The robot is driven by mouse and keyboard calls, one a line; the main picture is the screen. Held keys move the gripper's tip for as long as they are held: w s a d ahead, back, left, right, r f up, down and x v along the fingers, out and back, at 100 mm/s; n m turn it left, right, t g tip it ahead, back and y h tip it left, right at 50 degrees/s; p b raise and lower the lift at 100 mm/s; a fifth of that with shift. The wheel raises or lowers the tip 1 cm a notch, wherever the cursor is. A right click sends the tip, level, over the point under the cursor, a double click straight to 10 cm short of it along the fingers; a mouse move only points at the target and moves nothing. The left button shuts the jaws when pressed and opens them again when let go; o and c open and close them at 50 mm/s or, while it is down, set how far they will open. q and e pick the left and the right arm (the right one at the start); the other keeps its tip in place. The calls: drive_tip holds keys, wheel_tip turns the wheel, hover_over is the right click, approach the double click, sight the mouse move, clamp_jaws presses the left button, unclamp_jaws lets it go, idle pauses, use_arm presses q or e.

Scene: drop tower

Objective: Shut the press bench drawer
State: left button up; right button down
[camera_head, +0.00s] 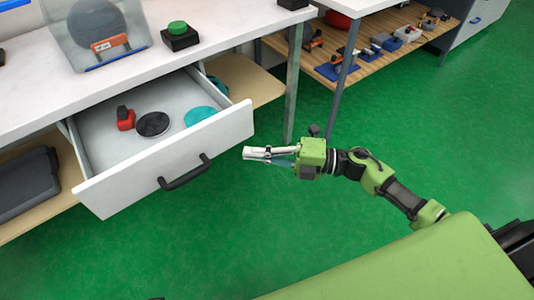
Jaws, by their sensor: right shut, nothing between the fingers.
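The press bench drawer (105,192) is white and stands pulled out from under the white bench top (150,60). Its dark handle (186,172) is on the front panel. Inside lie a red item (125,119), a black disc (153,124) and a teal disc (199,117). My right gripper (248,153) is shut and empty. It is in front of the drawer, just right of the front panel's right end, and appears apart from it. My left gripper is not in view.
A clear box (98,40) and a green button on a black base (179,36) stand on the bench top. A dark case (25,182) lies on the lower shelf at left. A wooden shelf with tools (350,60) is at upper right. Green floor (240,225) lies open in front.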

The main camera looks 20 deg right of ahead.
sight(212, 141)
drive_tip(key=w+a, duration=0.4)
drive_tip(key=w, duration=0.1)
drive_tip(key=shift+a, duration=0.35)
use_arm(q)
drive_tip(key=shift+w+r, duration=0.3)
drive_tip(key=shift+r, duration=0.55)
use_arm(e)
drive_tip(key=shift+w+a, duration=0.15)
drive_tip(key=shift+w, duration=0.25)
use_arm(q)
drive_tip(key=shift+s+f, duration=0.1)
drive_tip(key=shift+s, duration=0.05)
